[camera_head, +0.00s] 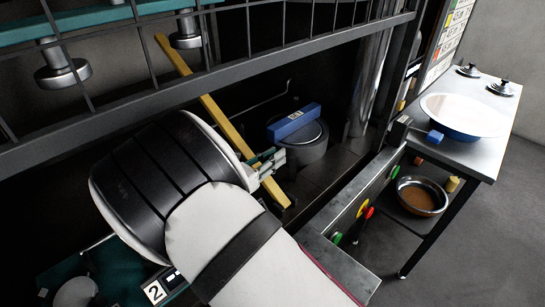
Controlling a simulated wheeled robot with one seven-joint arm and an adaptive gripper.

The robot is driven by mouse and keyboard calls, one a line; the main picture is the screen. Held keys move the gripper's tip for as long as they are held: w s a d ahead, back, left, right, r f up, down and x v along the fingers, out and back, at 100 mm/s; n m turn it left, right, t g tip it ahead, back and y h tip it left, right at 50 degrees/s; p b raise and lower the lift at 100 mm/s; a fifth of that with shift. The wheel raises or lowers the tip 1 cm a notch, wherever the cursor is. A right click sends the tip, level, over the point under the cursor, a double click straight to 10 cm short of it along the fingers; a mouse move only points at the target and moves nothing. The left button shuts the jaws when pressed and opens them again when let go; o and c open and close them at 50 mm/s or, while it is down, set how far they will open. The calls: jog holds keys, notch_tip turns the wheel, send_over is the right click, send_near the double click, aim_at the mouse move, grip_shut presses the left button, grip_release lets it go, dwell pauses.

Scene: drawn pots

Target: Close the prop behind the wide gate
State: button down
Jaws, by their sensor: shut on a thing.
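A long yellow bar (217,113), which looks like the prop, slants from upper left to lower right. Its upper end shows through a dark wire-grid gate (262,25) across the top. My gripper (269,165) is shut on the yellow bar near its lower end. My white and black arm comes from below and covers part of the space beneath the bar. The exact contact of the fingers is small and partly hidden.
A dark round pot (305,146) with a blue block (293,122) stands right of the bar. A metal rail (345,215) with coloured knobs lies at lower right. A side table (465,148) holds a white basin (468,113); a brown-filled bowl (420,196) sits below. Grey floor at right is clear.

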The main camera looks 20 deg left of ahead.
jog(key=shift+f, duration=0.25)
jog(key=shift+w+a+f+n+b, duration=0.4)
jog(key=shift+a+f+n+b, duration=0.3)
jog(key=shift+a+n+b, duration=0.2)
jog(key=shift+w+a+f+n+b, duration=0.4)
jog(key=shift+a+f+n+b, duration=0.25)
jog(key=shift+a+n+b, duration=0.2)
jog(key=shift+w+a+f+n+b, duration=0.15)
jog(key=shift+a+f+n+b, duration=0.3)
jog(key=shift+n, duration=0.1)
jog(key=shift+w+a+f+b, duration=0.2)
jog(key=shift+a+f+b, duration=0.1)
jog(key=shift+a+f, duration=0.25)
jog(key=c, duration=1.5)
grip_release()
jog(key=shift+c, duration=0.2)
jog(key=shift+r, duration=0.15)
